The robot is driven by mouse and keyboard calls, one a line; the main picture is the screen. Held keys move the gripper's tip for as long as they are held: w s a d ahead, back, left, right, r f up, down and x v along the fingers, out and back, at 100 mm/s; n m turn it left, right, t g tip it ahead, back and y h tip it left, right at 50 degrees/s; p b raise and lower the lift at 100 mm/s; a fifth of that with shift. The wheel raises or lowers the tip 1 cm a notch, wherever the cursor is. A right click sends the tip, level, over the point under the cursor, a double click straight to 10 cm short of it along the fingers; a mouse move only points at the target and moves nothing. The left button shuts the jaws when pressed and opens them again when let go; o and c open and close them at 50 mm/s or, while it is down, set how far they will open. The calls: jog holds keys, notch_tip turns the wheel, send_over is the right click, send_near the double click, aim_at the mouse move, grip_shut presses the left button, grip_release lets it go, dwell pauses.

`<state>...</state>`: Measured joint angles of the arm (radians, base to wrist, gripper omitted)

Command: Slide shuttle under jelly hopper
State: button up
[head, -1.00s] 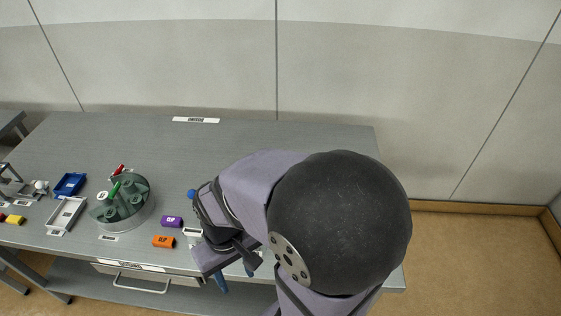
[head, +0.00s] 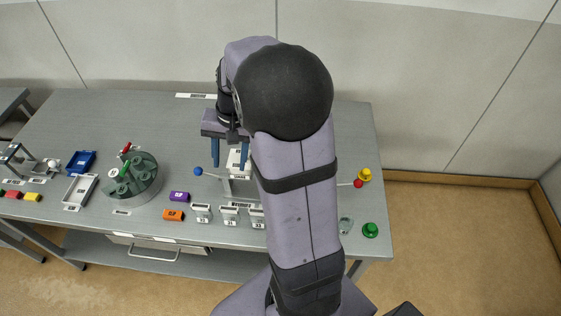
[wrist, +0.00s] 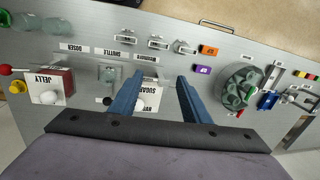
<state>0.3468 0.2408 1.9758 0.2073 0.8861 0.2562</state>
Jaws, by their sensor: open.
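In the wrist view the jelly hopper (wrist: 52,84), a red-sided box with a white face marked JELLY, stands at the left. A grey piece (wrist: 111,76) by the SHUTTLE label sits between it and the sugar hopper (wrist: 150,98); it looks like the shuttle, but I cannot be sure. My gripper (wrist: 162,79) is open, its two blue fingers apart, over the sugar hopper side. In the head view my gripper (head: 227,154) hangs over the back of the bench, above a white hopper (head: 236,160). My arm hides the jelly hopper and the shuttle area there.
A green turntable (head: 133,178) is further left. A blue knob (head: 198,171), red knob (head: 358,183) and yellow knob (head: 364,174) stick out beside the hoppers.

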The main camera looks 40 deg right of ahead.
jog(key=w+d+f+m, duration=0.1)
jog(key=d, duration=0.1)
jog(key=w+d+f+m+b, duration=0.1)
jog(key=w+d, duration=0.1)
jog(key=d, duration=0.1)
jog(key=w+d+f+m+b, duration=0.1)
jog(key=d, duration=0.2)
jog(key=shift+w+d+f+t, duration=0.1)
jog(key=shift+w+f+t, duration=0.1)
jog(key=shift+t, duration=0.1)
jog(key=s+d+f+b, duration=0.2)
jog(key=d+f+b, duration=0.2)
jog(key=d+f, duration=0.7)
jog(key=shift+w+d+f+p, duration=0.15)
jog(key=shift+w+f+p, duration=0.25)
jog(key=shift+f, duration=0.45)
jog(key=shift+w+d+f+p, duration=0.2)
jog(key=shift+f+p, duration=0.35)
jog(key=shift+f, duration=0.3)
jog(key=shift+w+d+f+p, duration=0.2)
jog(key=shift+f+p, duration=0.25)
jog(key=shift+f, duration=0.4)
